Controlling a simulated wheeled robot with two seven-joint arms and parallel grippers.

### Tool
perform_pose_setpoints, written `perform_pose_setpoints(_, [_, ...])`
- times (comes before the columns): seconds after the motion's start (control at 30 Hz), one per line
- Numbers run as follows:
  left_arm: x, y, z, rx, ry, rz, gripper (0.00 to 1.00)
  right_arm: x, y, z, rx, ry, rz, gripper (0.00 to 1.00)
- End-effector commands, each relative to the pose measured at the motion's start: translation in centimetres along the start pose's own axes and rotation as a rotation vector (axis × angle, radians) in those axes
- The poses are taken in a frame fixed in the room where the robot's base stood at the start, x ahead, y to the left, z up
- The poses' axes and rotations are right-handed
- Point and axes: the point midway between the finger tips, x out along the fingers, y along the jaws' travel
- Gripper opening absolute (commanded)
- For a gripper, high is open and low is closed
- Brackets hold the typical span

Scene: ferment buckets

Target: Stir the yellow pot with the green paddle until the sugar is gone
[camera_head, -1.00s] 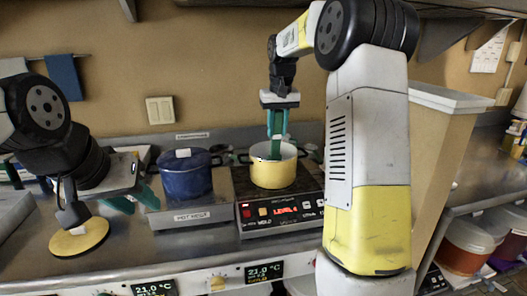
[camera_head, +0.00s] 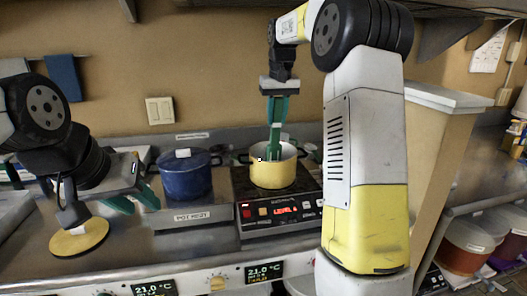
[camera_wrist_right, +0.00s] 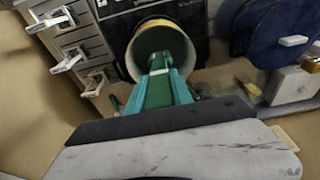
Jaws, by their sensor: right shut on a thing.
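The yellow pot (camera_head: 272,176) stands upright on the hot plate, and its open mouth shows in the right wrist view (camera_wrist_right: 135,62). My right gripper (camera_head: 277,122) is above the pot, shut on the green paddle (camera_head: 274,152). The paddle points down into the pot, and its lower end is hidden by the near wall. In the right wrist view, the paddle (camera_wrist_right: 159,92) runs between the teal fingers into the pot's mouth. Whether sugar is inside cannot be told. A tiny white speck shows at the near-left rim. My left gripper (camera_head: 134,201) is open and empty over the counter.
A lidded blue pot (camera_head: 186,178) stands left of the yellow pot and also shows in the right wrist view (camera_wrist_right: 285,30). A yellow disc (camera_head: 72,244) with a dark knob lies at the left. The hot plate (camera_head: 280,212) has a lit front panel. Buckets (camera_head: 470,240) stand at the right.

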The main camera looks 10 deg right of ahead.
Motion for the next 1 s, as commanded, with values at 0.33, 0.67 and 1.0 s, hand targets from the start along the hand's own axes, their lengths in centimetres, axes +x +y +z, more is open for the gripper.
perform_pose_setpoints(0.33, [0.0, 0.0, 0.0, 0.000, 0.000, 0.000, 0.36, -3.3, 0.0, -0.1, 0.000, 0.004, 0.000, 0.00])
perform_pose_setpoints(0.67, [0.0, 0.0, 0.0, 0.000, 0.000, 0.000, 0.36, -6.2, 0.0, -0.1, 0.000, 0.003, 0.000, 0.00])
perform_pose_setpoints(1.0, [0.0, 0.0, 0.0, 0.000, 0.000, 0.000, 0.36, -7.8, 0.0, 0.0, -0.001, 0.002, 0.000, 0.00])
